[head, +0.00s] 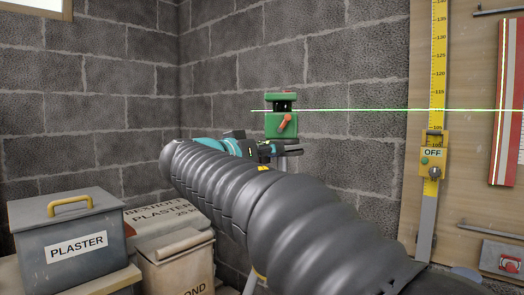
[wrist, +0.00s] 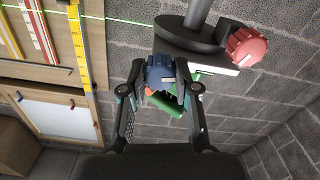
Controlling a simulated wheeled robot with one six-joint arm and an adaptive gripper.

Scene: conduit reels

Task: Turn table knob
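A blue ribbed knob (wrist: 159,72) sits between the two fingers of my gripper (wrist: 160,78) in the wrist view. The fingers stand on either side of it, and I cannot tell whether both touch it. A red ribbed knob (wrist: 249,47) is to the right, outside the fingers. A round black table (wrist: 190,36) with a grey post is beside both knobs. In the head view, a green laser level (head: 281,124) with an orange lever (head: 285,121) stands just beyond my gripper (head: 272,149). My arm hides most of the stand beneath it.
A board at the right holds a yellow ruler (head: 438,65) and a red level (head: 503,105). A block wall (head: 220,75) is behind.

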